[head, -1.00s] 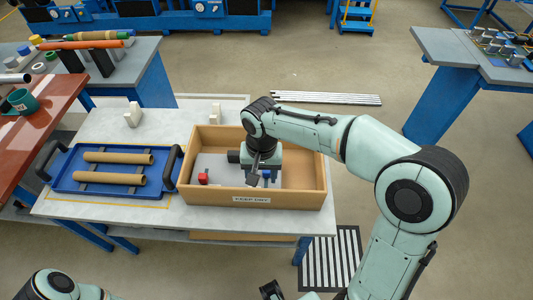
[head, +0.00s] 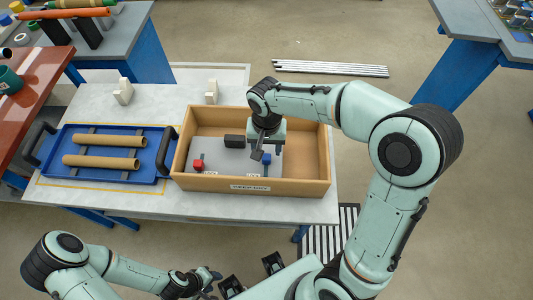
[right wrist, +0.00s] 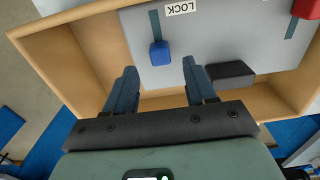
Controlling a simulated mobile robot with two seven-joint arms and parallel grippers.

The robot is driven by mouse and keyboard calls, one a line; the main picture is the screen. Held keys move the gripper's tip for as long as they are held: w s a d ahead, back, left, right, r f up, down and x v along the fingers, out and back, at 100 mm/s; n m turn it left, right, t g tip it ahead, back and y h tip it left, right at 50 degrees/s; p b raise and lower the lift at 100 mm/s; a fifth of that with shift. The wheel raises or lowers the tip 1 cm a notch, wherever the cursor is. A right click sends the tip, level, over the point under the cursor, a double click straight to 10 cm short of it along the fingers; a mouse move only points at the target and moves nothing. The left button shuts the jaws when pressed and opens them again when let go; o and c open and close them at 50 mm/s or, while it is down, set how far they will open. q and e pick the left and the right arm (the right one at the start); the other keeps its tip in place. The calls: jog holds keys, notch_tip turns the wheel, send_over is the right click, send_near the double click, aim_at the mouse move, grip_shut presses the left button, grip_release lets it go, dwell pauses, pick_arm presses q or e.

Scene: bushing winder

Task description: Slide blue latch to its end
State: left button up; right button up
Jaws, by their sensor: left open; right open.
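The blue latch (head: 267,158) stands on a grey panel (head: 236,168) inside a tan wooden box. In the right wrist view the blue latch (right wrist: 159,53) sits at one end of a dark slot, near the panel edge; the slot runs from it toward a LOCK label (right wrist: 181,7). My right gripper (head: 261,152) points down over the panel beside the blue latch. In the wrist view its fingers (right wrist: 159,84) are open, and the latch shows between and beyond their tips, apart from both. My left gripper (head: 250,275) is open and empty at the bottom of the head view, away from the box.
A red latch (head: 197,163) stands left on the same panel, and a black block (head: 234,141) lies at its far edge. The box walls (head: 250,186) surround the panel. A blue tray (head: 75,179) with two tan tubes (head: 105,140) is left of the box.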

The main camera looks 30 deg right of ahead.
aim_at(266, 156)
pick_arm(q)
jog(key=shift+s+f, duration=0.1)
jog(key=shift+f, duration=0.15)
pick_arm(e)
jog(key=shift+f, duration=2.2)
jog(key=shift+c, duration=0.3)
grip_shut()
jog(key=shift+s+a+f+b, duration=0.1)
jog(key=shift+s+a+b, duration=0.45)
jog(key=shift+s, duration=0.25)
jog(key=shift+s+a+b, duration=0.4)
jog(key=shift+s+b, duration=0.1)
jog(key=shift+s, duration=0.25)
jog(key=shift+s+a, duration=0.1)
jog(key=shift+s, duration=0.15)
pick_arm(q)
jog(key=shift+s+f, duration=0.25)
jog(key=shift+f, duration=0.25)
jog(key=shift+s+f, duration=0.2)
jog(key=shift+f, duration=0.3)
pick_arm(e)
jog(key=shift+w, duration=0.15)
jog(key=shift+o, duration=0.3)
grip_release()
pick_arm(q)
jog(key=shift+s, duration=0.1)
